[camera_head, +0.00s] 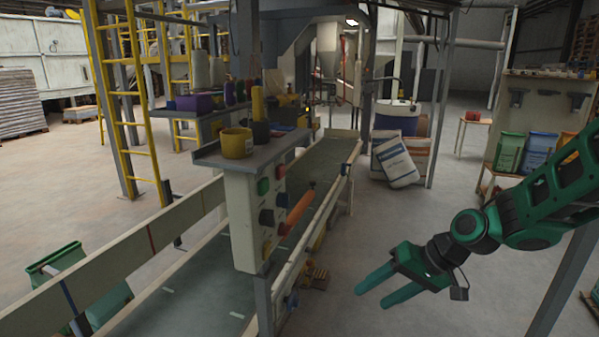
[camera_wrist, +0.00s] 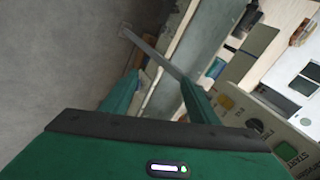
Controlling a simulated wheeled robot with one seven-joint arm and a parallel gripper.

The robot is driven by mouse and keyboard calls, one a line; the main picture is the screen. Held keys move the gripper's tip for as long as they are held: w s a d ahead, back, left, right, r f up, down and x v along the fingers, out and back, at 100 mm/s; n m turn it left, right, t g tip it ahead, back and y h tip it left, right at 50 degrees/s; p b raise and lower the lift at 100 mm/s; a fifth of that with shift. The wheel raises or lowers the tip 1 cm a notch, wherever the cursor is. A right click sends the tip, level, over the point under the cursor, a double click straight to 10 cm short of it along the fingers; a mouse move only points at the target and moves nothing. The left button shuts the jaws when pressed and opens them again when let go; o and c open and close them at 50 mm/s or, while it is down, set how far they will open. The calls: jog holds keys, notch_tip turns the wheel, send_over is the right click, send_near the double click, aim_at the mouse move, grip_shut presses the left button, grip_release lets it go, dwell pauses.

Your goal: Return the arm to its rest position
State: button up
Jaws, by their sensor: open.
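My gripper (camera_head: 387,287), with teal fingers, is at the lower right of the head view, at the end of my green arm. It is open and empty, its fingers pointing left. It is to the right of the control panel (camera_head: 241,214), clear of it in the picture. In the wrist view my gripper (camera_wrist: 158,92) shows two spread fingers with nothing between them but the background. The control panel also shows at the right of the wrist view (camera_wrist: 252,108), with a green START button (camera_wrist: 301,145).
A conveyor (camera_head: 190,285) runs beside the panel. A yellow pot (camera_head: 236,143) stands on the panel's shelf, and an orange handle (camera_head: 297,211) sticks out from its side. Sacks (camera_head: 396,162) lean behind. Several bins (camera_head: 509,151) stand on a rack at right. Floor right of the conveyor is largely clear.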

jog(key=s+d+r+m+g+h, duration=0.1)
jog(key=s+d+r+m+h, duration=0.2)
jog(key=s+d, duration=0.8)
jog(key=s+d+r+m+g+h, duration=0.2)
jog(key=s+d+r+h, duration=0.1)
jog(key=s+d, duration=0.8)
jog(key=shift+s+d+r+m+h, duration=0.15)
jog(key=shift+s+d+m+h, duration=0.25)
jog(key=shift+s, duration=0.8)
jog(key=shift+w+f, duration=0.25)
jog(key=shift+w, duration=0.4)
